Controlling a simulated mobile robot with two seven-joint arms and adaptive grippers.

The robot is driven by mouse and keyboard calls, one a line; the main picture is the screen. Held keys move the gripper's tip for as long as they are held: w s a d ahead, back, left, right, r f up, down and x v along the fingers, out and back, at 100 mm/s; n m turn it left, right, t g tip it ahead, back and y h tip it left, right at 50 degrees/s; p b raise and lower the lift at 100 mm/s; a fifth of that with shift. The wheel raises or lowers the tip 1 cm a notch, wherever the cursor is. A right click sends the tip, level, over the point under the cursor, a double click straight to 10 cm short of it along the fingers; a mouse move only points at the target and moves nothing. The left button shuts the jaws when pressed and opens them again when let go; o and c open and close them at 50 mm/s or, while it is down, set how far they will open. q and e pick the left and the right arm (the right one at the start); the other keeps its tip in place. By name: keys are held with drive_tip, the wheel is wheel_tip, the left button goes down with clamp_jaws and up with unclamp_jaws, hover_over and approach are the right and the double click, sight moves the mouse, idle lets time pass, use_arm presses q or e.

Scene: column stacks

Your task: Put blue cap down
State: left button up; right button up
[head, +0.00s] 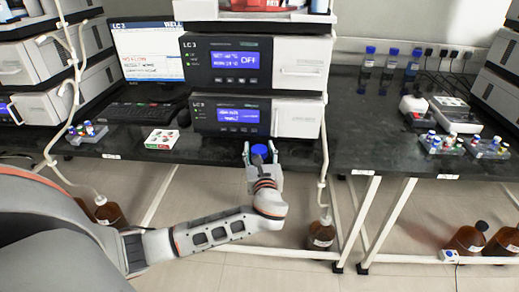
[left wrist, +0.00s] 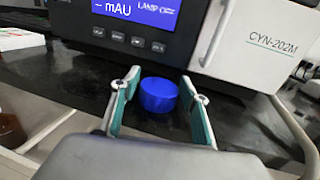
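The blue cap (head: 259,150) is at the front edge of the dark bench, below the lower LC 3 unit. In the left wrist view the blue cap (left wrist: 158,95) appears upright on the dark bench top, between and slightly beyond my fingertips. My left gripper (head: 262,158) reaches in from the front with its fingers spread on both sides of the cap. In the left wrist view the left gripper (left wrist: 160,88) is open, with a narrow gap visible on each side of the cap. My right gripper is not in view.
The stacked LC 3 units (head: 230,115) stand right behind the cap. A white and red box (head: 161,139) and a vial rack (head: 87,132) lie to the left. Brown bottles (head: 321,235) stand on the floor. The bench right of the units (head: 365,130) has bare room.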

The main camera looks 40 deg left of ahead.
use_arm(q)
drive_tip(key=shift+o, duration=0.3)
drive_tip(key=shift+r, duration=0.15)
drive_tip(key=p+v, duration=0.2)
drive_tip(key=v, duration=1)
drive_tip(key=s+d+f+n+g+h, duration=0.1)
drive_tip(key=s+d+f+n+h, duration=0.3)
drive_tip(key=f, duration=0.5)
drive_tip(key=s+d+f+n+g+h, duration=0.25)
drive_tip(key=s+f+h, duration=0.2)
drive_tip(key=f, duration=0.55)
drive_tip(key=s+d+f+n+h, duration=0.1)
drive_tip(key=s+d+n+h, duration=0.2)
drive_tip(key=s+n, duration=0.5)
drive_tip(key=s+d+f+n+h, duration=0.1)
drive_tip(key=s+d+n+h, duration=0.2)
drive_tip(key=s+n, duration=0.5)
drive_tip(key=shift+s+d+f+t, duration=0.35)
drive_tip(key=shift+d+t, duration=0.1)
drive_tip(key=shift+d, duration=0.3)
